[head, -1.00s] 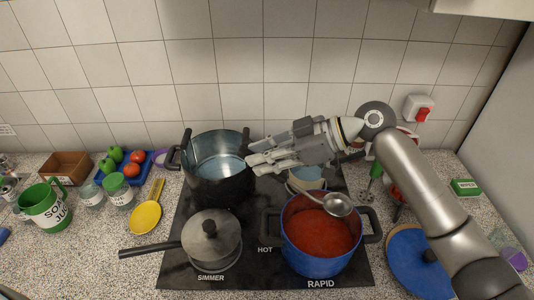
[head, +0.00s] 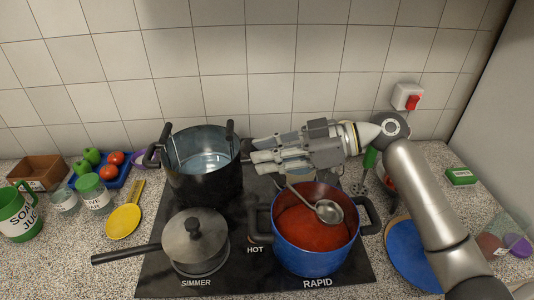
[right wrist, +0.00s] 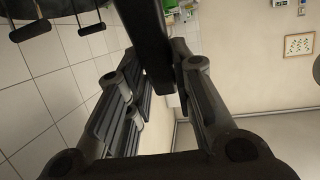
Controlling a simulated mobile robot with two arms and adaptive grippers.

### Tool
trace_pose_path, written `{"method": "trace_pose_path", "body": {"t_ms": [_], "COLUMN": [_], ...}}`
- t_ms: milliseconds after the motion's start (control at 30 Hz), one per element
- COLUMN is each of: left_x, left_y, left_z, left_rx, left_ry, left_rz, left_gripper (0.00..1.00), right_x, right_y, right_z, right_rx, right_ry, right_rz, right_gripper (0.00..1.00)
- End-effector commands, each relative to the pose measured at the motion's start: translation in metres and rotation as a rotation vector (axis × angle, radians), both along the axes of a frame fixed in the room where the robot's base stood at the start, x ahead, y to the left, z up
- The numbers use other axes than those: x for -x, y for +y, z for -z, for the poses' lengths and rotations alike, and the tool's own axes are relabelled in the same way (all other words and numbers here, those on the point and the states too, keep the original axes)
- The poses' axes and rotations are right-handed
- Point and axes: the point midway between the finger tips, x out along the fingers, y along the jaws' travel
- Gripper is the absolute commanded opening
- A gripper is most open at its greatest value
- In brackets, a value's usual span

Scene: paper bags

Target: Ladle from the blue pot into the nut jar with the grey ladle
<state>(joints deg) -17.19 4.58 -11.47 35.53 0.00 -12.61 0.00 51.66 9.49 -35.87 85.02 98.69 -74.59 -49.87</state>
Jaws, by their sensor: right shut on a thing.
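The blue pot (head: 312,262) stands on the front right of the hob, filled with red-orange liquid (head: 310,232). The grey ladle (head: 328,211) has its bowl over the back of the pot's opening; I cannot tell whether it touches the liquid. Its handle runs up and left to my right gripper (head: 256,150), shut on it behind the pot. In the right wrist view a dark bar passes between the fingers. Two small jars stand at the left, a green-lidded one (head: 92,192) and a clear one (head: 65,200); their labels are too small to read. My left gripper is out of view.
A black pot (head: 203,185) stands at the back left of the hob, a lidded saucepan (head: 195,240) in front. A yellow skimmer (head: 124,220), a green mug (head: 18,215) and a blue tray (head: 115,178) lie left. A blue lid (head: 410,255) is at right.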

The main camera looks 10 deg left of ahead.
Motion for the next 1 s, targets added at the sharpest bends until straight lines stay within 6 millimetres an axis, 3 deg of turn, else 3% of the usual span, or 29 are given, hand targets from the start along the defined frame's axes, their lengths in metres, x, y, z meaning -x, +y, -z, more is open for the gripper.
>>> {"method": "trace_pose_path", "body": {"t_ms": [33,600,1000], "left_x": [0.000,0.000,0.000], "left_y": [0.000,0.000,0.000], "left_z": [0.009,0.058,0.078], "left_rx": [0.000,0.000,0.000], "left_ry": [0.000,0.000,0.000], "left_rz": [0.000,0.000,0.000], "left_gripper": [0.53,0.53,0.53], "right_x": [0.000,0.000,0.000], "right_y": [0.000,0.000,0.000], "right_z": [0.010,0.067,0.091], "right_rx": [-0.001,0.000,0.000], "right_ry": [0.000,-0.001,-0.001], "right_rz": [0.000,0.000,0.000], "right_gripper": [0.00,0.00,0.00]}}
